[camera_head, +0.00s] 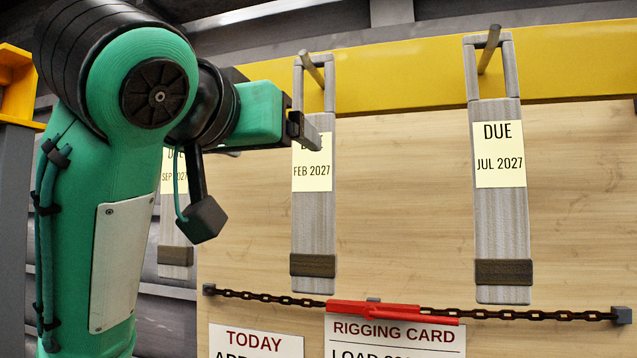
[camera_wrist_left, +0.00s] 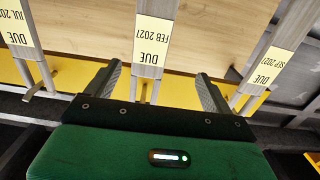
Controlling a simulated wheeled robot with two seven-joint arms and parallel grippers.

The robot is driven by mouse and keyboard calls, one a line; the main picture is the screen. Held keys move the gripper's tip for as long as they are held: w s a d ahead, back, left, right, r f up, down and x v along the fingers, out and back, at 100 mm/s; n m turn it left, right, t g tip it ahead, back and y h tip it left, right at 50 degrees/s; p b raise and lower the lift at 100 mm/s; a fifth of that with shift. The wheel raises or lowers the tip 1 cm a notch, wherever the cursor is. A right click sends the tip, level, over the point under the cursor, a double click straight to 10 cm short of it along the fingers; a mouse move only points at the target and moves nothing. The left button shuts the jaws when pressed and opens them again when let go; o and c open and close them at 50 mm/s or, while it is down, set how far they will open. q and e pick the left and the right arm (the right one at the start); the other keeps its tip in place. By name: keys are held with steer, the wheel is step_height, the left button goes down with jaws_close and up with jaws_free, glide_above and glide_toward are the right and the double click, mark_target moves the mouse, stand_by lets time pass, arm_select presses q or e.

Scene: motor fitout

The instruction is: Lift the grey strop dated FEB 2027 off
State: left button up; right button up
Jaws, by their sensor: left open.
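The grey strop labelled FEB 2027 (camera_head: 313,222) hangs by its top loop from a peg (camera_head: 312,68) on the yellow beam. My left gripper (camera_head: 308,132) is in front of its upper part and covers some of the yellow label. In the left wrist view the FEB 2027 strop (camera_wrist_left: 152,60) lies between the two spread fingers of my left gripper (camera_wrist_left: 158,80), with a gap on both sides. The fingers are open and hold nothing. I cannot tell whether the strop is fully between the fingers in depth. My right gripper is not in view.
A JUL 2027 strop (camera_head: 501,220) hangs to the right, and a SEP 2027 strop (camera_head: 175,230) hangs to the left, partly behind my arm. A chain (camera_head: 520,315) with a red bar (camera_head: 375,309) crosses below the strops. A rigging card (camera_head: 395,335) and a TODAY sign (camera_head: 256,341) are beneath.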

mark_target(313, 170)
arm_select(q)
steer(key=w+d+p, duration=0.1)
steer(key=w+p, duration=0.2)
steer(key=w+d+r+p, duration=0.1)
steer(key=w+d+p, duration=0.1)
steer(key=w+p, duration=0.1)
steer(key=w+d+r+p, duration=0.1)
steer(key=w+d+p, duration=0.1)
steer(key=w+p, duration=0.1)
steer(key=shift+w, duration=0.75)
steer(key=shift+w+d+f, duration=0.1)
steer(key=shift+w+d, duration=0.1)
steer(key=shift+w, duration=0.15)
steer(key=c, duration=1.7)
steer(key=shift+c, duration=0.2)
